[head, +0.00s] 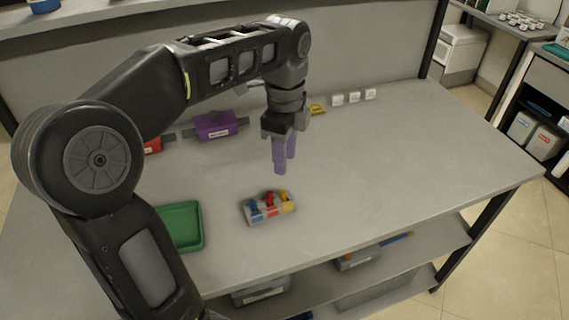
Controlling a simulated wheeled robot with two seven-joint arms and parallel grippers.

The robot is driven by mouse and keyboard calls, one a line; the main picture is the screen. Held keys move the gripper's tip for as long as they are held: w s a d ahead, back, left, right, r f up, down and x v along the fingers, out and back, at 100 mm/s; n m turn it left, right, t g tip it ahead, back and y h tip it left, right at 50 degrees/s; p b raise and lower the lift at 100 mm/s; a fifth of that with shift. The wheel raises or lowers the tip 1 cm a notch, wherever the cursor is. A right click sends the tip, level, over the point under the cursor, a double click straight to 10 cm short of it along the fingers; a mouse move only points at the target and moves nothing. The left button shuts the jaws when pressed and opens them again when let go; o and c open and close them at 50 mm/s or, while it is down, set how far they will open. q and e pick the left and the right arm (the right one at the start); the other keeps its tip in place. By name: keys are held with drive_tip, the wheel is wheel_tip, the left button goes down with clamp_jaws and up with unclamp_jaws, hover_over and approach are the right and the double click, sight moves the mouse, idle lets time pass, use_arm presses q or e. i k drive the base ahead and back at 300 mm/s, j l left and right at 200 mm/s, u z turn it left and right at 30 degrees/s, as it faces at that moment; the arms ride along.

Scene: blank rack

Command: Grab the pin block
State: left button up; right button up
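The pin block (257,217) is a small light grey block with blue, red and yellow pins standing in it. It sits on the grey table, near the front and right of the green tray. My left gripper (285,160) points down above the table, behind and a little right of the block, apart from it. Its two purple fingers are spread with nothing seen between them. My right gripper is not in view.
A green tray (187,226) lies left of the block, partly behind my arm. A purple box (214,126), a red item (153,146), a yellow piece (317,109) and several white cubes (353,97) stand along the back. The table's right side is clear.

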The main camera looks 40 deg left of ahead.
sight(263, 215)
drive_tip(key=k, duration=1)
